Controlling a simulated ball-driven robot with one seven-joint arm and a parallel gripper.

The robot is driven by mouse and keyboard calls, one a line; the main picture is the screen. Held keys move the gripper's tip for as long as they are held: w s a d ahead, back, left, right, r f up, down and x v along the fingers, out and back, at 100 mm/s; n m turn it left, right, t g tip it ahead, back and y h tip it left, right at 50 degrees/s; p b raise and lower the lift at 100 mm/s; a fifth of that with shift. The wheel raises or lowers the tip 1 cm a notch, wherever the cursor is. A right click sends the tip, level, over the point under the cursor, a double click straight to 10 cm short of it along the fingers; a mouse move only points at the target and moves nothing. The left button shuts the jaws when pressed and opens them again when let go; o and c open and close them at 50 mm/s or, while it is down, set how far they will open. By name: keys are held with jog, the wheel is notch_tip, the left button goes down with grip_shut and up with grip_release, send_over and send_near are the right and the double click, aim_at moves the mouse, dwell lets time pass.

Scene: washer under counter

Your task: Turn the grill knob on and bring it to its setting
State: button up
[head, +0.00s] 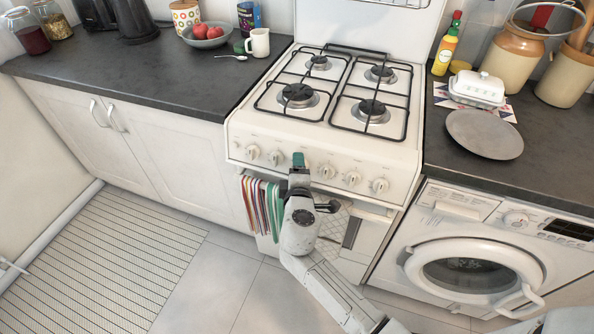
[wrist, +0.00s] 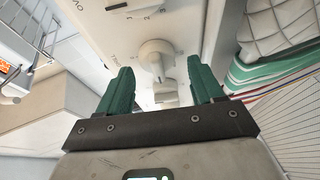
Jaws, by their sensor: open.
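The white cooker (head: 330,140) has a row of several round white knobs (head: 352,178) along its sloping front panel. My gripper (head: 298,161) is in front of the middle of this row and hides part of the panel. In the wrist view my gripper (wrist: 161,82) is open, its two green fingers apart and empty. A white knob (wrist: 156,54) shows beyond and between the fingertips; neither finger visibly touches it. I cannot read which knob is the grill knob, nor its setting.
Striped towels (head: 262,205) and a quilted cloth (head: 333,222) hang at the oven front below the panel. The washer (head: 470,265) stands at right under the dark counter (head: 560,170). Pan supports (head: 340,85) cover the hob. Floor at left is clear beyond a mat (head: 100,255).

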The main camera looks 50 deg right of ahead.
jog(key=v, duration=1)
jog(key=shift+s+a+b, duration=0.2)
jog(key=shift+a+b, duration=0.1)
jog(key=shift+b, duration=0.05)
